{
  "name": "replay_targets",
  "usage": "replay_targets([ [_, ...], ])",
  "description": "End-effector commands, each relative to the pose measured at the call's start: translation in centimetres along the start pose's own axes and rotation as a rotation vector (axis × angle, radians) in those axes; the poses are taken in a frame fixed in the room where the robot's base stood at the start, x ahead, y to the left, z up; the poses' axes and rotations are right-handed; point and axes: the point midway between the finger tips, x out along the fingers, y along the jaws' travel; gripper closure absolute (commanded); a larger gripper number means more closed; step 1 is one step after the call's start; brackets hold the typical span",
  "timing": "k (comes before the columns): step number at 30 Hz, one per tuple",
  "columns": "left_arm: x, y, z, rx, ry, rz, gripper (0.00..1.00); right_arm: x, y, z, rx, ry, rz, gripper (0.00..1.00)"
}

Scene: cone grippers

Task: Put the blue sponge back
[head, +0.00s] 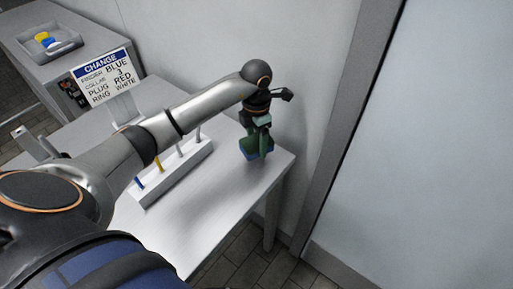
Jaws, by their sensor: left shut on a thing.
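My left gripper (258,140) points down over the far right end of the white table (205,220). It is shut, with dark green parts at its fingertips. A small blue thing (249,153), which looks like the blue sponge, shows at the fingertips. The fingers hide much of it, and I cannot tell whether it touches the table. My right gripper is not in view.
A white rack (173,174) with several upright pegs, including a blue and a yellow one, stands left of the gripper. A sign (101,78) stands behind it. A grey tray (66,47) with yellow and blue things is on another table. A wall is close behind.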

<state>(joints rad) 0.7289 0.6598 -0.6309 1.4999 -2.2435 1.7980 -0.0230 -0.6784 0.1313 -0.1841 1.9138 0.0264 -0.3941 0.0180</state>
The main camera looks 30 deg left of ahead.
Motion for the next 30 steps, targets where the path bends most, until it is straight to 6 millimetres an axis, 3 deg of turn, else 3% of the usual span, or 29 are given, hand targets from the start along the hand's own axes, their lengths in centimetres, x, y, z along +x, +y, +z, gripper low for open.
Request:
replay_targets([
  [6,3.0,-0.1,0.0,0.001,0.002,-0.003,0.72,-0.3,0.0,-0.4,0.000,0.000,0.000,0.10],
  [17,3.5,0.0,0.0,0.001,0.000,0.001,0.72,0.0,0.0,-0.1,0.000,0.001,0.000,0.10],
  [18,3.5,0.0,0.0,0.001,0.000,0.001,0.26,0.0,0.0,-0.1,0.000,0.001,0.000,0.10],
  [25,3.5,0.0,0.0,0.001,0.000,0.000,0.00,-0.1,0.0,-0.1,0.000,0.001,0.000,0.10],
  [30,3.4,0.0,0.0,0.001,0.000,0.000,0.00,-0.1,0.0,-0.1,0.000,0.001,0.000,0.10],
])
